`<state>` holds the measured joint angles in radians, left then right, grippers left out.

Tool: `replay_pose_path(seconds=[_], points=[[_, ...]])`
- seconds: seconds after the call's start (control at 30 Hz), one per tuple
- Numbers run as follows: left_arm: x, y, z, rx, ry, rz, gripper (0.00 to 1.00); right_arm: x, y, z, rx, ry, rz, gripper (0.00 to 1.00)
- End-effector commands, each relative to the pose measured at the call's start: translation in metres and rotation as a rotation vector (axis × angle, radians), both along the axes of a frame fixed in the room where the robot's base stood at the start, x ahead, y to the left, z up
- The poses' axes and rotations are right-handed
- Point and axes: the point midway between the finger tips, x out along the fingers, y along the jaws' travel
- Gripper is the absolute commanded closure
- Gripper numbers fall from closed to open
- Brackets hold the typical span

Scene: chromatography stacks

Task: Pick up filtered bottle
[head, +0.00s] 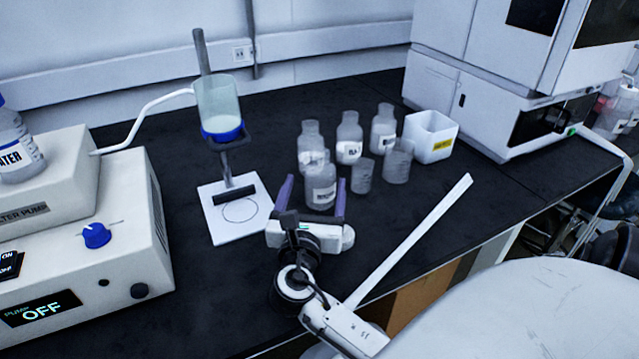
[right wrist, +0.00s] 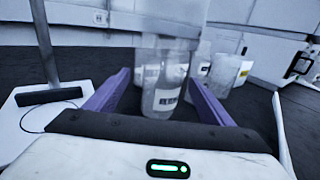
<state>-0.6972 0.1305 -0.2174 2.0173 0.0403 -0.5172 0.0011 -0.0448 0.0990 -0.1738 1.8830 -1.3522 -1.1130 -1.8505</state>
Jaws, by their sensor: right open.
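A clear bottle with a white label (head: 320,192) stands upright on the black bench, at the front of a group of glassware. I cannot read its label surely, so I cannot confirm it is the filtered bottle. My right gripper (head: 316,181) is open, with its purple fingers on either side of this bottle. In the right wrist view the bottle (right wrist: 163,88) stands between the fingers (right wrist: 158,78), with no clear contact. Its top is blurred against the things behind. My left gripper is out of view.
Behind stand labelled bottles (head: 348,138) and beakers (head: 397,162), close to my fingers. A white box (head: 431,137) is at right. A filter stand (head: 258,212) with a blue-based funnel (head: 219,108) is at left, beside a pump reading OFF (head: 95,235). A white strip (head: 415,236) lies at right.

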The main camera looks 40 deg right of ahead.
Motion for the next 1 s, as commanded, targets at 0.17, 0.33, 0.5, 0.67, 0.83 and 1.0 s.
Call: replay_pose_path(seconds=[0.17, 0.33, 0.5, 0.67, 0.83, 1.0], points=[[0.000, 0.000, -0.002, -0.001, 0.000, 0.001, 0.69, 0.012, -0.023, 0.003, -0.003, -0.001, -0.002, 0.25], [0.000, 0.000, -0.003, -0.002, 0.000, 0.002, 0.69, 0.025, -0.040, 0.003, -0.002, 0.000, -0.001, 0.25], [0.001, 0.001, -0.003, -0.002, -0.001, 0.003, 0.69, 0.027, -0.043, 0.003, 0.001, -0.001, 0.000, 0.25], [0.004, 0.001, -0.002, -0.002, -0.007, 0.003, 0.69, 0.027, -0.042, 0.003, 0.000, 0.000, -0.001, 0.31], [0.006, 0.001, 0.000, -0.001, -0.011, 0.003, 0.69, 0.027, -0.042, 0.003, 0.000, 0.000, -0.001, 0.60], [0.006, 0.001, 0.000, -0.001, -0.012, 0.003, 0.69, 0.027, -0.042, 0.003, 0.000, -0.001, -0.001, 0.74]])
